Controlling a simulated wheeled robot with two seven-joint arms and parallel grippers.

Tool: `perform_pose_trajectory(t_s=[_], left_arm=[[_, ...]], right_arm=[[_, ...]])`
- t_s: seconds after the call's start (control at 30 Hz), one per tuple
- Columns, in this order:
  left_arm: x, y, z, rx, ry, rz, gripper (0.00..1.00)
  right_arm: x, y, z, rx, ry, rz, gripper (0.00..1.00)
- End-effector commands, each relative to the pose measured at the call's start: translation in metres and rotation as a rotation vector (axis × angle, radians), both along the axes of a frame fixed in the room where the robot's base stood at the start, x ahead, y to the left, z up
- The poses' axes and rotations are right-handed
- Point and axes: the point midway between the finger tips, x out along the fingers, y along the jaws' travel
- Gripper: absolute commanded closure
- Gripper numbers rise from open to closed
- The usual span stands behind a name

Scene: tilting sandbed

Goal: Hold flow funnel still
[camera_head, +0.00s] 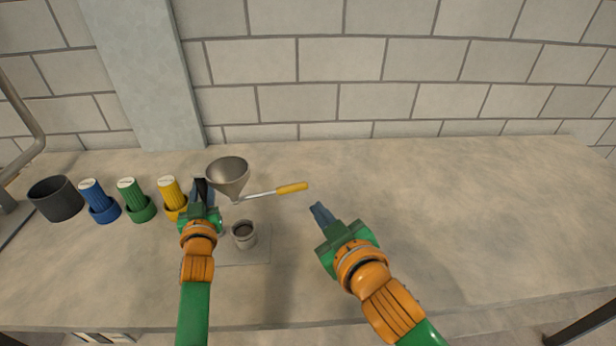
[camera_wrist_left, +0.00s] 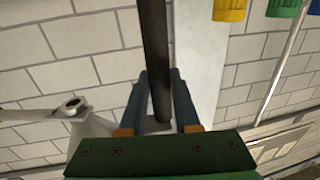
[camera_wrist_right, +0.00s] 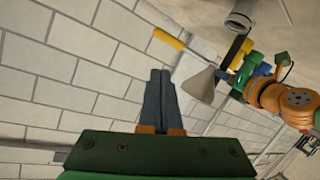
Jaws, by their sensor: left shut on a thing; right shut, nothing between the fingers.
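A grey metal funnel (camera_head: 228,176) is upright with its spout above a small cup (camera_head: 250,241) holding something dark. A shaft with a yellow handle (camera_head: 291,188) reaches right from the funnel. My left gripper (camera_head: 201,186) is just left of the funnel. It is shut on a dark bar (camera_wrist_left: 153,45), which runs between its fingers in the left wrist view; I cannot tell how the bar joins the funnel. My right gripper (camera_head: 318,210) is shut and empty, right of the cup and below the yellow handle's tip. The right wrist view also shows the funnel (camera_wrist_right: 199,84).
Blue (camera_head: 93,192), green (camera_head: 132,192) and yellow (camera_head: 169,189) capped containers stand left of my left gripper, with a dark pot (camera_head: 56,200) beyond. The cup stands on a thin square plate (camera_head: 262,253). The table's right side (camera_head: 480,210) is clear.

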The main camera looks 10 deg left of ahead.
Motion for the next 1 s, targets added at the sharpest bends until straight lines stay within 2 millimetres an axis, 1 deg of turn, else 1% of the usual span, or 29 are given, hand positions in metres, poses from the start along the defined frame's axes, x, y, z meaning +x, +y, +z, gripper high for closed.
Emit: perform_pose_trajectory(t_s=[0.03, 0.1, 0.2, 0.27, 0.37, 0.73, 0.9, 1.0], left_arm=[[0.000, 0.000, -0.002, -0.002, 0.004, 0.000, 1.00], [0.000, 0.000, -0.002, -0.002, 0.004, 0.001, 1.00], [0.000, 0.000, -0.002, -0.002, 0.004, 0.001, 1.00], [0.000, 0.000, -0.002, -0.002, 0.004, 0.001, 1.00], [0.000, 0.000, -0.002, -0.002, 0.004, 0.001, 1.00], [0.000, 0.000, -0.002, -0.002, 0.004, 0.001, 1.00], [0.000, 0.000, -0.002, -0.002, 0.004, 0.001, 1.00], [0.000, 0.000, -0.002, -0.002, 0.004, 0.001, 1.00]], right_arm=[[-0.007, 0.006, 0.000, 0.105, 0.038, -0.038, 1.00], [-0.013, 0.010, 0.003, 0.242, 0.080, -0.095, 1.00], [-0.017, 0.013, 0.006, 0.356, 0.112, -0.141, 1.00], [-0.014, 0.014, 0.007, 0.383, 0.116, -0.153, 1.00], [-0.001, 0.020, 0.004, 0.386, 0.116, -0.155, 1.00], [0.070, 0.056, -0.011, 0.383, 0.116, -0.155, 1.00], [0.084, 0.063, -0.034, 0.382, 0.117, -0.155, 1.00], [0.088, 0.065, -0.041, 0.384, 0.117, -0.154, 1.00]])
